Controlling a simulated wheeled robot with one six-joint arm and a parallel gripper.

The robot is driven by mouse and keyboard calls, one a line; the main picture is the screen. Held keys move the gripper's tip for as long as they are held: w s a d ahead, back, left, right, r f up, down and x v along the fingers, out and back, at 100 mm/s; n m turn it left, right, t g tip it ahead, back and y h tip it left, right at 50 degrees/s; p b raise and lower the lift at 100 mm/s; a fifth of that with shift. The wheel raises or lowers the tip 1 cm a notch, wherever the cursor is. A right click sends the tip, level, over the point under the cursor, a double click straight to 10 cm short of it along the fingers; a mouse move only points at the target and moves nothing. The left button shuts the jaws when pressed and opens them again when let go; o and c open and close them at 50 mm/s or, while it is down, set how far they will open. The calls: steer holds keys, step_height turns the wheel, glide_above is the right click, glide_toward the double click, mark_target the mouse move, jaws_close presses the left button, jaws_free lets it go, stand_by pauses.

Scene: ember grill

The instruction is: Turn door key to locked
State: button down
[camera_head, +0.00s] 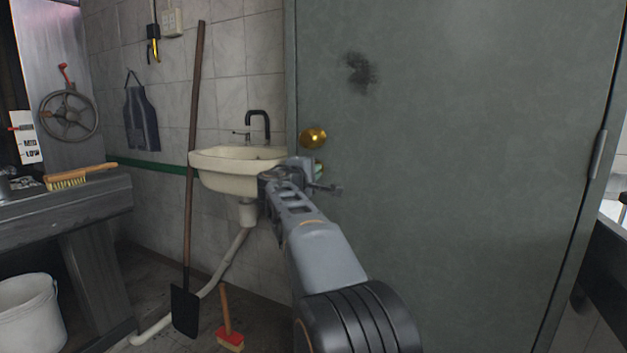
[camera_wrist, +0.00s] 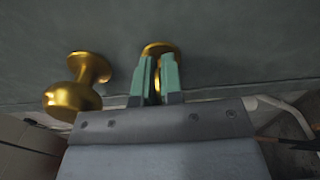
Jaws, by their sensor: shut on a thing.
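The grey-green door (camera_head: 460,170) is closed or nearly so in the head view. Its round brass knob (camera_head: 313,138) is near the left edge and shows large in the wrist view (camera_wrist: 72,98). Beside the knob in the wrist view, a round brass lock plate (camera_wrist: 160,47) sits on the door. My gripper (camera_head: 318,170) is at the door just below the knob. In the wrist view its two green fingers (camera_wrist: 156,78) are shut on the thin brass key (camera_wrist: 157,82) in front of that plate. The fingers hide most of the key, so I cannot tell its turn angle.
A cream sink (camera_head: 225,172) with a dark tap stands left of the door. A long-handled shovel (camera_head: 193,150) leans in front of it. A small red brush (camera_head: 229,335) is on the floor. A dark bench (camera_head: 85,205) and white bucket (camera_head: 28,312) are at left.

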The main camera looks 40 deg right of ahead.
steer(key=shift+r+m, duration=0.1)
steer(key=shift+m, duration=0.2)
stand_by(0.4)
steer(key=c, duration=1.3)
jaws_free()
steer(key=p+v, duration=0.1)
steer(key=v, duration=1.3)
steer(key=shift+w, duration=0.1)
steer(key=s+a+r+m+g+y+p, duration=0.1)
steer(key=s+a+y+p, duration=0.4)
steer(key=p, duration=0.7)
steer(key=s+a+r+m+g+y+p, duration=0.2)
steer(key=s+a+y+p, duration=0.3)
steer(key=p, duration=0.8)
steer(key=s+a+r+m+g+y+p, duration=0.1)
steer(key=s+a+y+p, duration=0.4)
steer(key=p, duration=0.8)
steer(key=shift+s+r+m+g+y, duration=0.25)
steer(key=shift+s+r+m, duration=0.1)
steer(key=shift+s+r, duration=0.4)
steer(key=shift+s+r+m+g+y, duration=0.15)
steer(key=shift+s+r+m+y, duration=0.15)
steer(key=shift+s+r, duration=0.45)
